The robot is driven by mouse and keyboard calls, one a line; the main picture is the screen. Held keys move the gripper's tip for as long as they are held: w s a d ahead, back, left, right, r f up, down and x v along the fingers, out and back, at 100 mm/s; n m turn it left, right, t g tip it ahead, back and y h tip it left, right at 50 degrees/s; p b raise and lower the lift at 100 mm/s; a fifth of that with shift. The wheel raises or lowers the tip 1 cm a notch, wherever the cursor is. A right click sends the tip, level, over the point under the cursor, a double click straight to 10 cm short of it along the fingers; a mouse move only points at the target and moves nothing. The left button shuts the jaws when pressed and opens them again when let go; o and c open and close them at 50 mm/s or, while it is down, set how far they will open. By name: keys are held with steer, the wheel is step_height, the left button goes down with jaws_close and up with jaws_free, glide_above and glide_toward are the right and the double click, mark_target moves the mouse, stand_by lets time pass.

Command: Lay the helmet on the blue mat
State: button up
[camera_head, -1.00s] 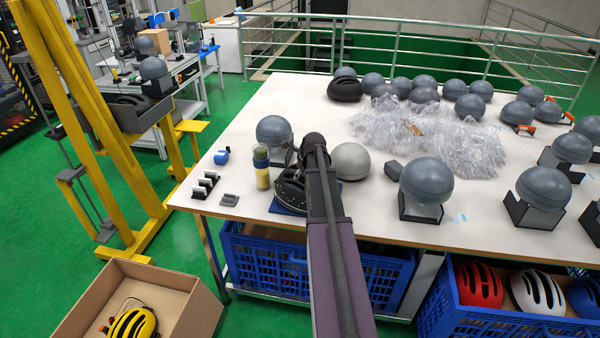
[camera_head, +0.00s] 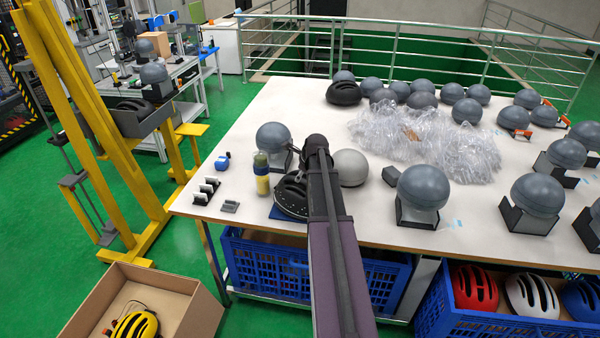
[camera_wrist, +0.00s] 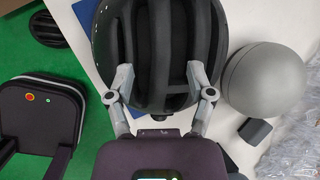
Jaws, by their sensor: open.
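A black helmet with long vents (camera_head: 291,193) is at the near left part of the white table, on the blue mat (camera_head: 277,213). My arm covers part of both in the head view. In the wrist view the helmet (camera_wrist: 160,35) fills the upper middle, and a blue piece of the mat (camera_wrist: 86,12) shows at its upper left. My gripper (camera_wrist: 160,82) is open, its two fingers spread at the near edge of the helmet. I cannot tell whether the fingers touch it. In the head view the fingers are hidden.
A yellow-grey bottle (camera_head: 261,174) and a grey headform (camera_head: 273,139) stand close left of the helmet. A light grey ball (camera_head: 351,167) is close to its right. Clear plastic wrap (camera_head: 430,140) and several more headforms cover the right side. Blue crates (camera_head: 265,262) sit below.

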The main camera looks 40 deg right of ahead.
steer(key=p+v, duration=0.6)
steer(key=v, duration=0.2)
stand_by(1.0)
steer(key=s+a+n+g, duration=0.1)
steer(key=s+a+n, duration=0.3)
steer(key=a+n, duration=0.6)
steer(key=s+a+f+n+g, duration=0.1)
steer(key=s+a+n+g, duration=0.1)
steer(key=a+n, duration=0.8)
steer(key=s+a+f+n+g, duration=0.1)
steer(key=s+a+n, duration=0.4)
steer(key=a, duration=1.6)
steer(key=n+g, duration=0.1)
steer(key=n, duration=0.4)
steer(key=shift+s+n+y, duration=0.3)
steer(key=shift+n, duration=0.1)
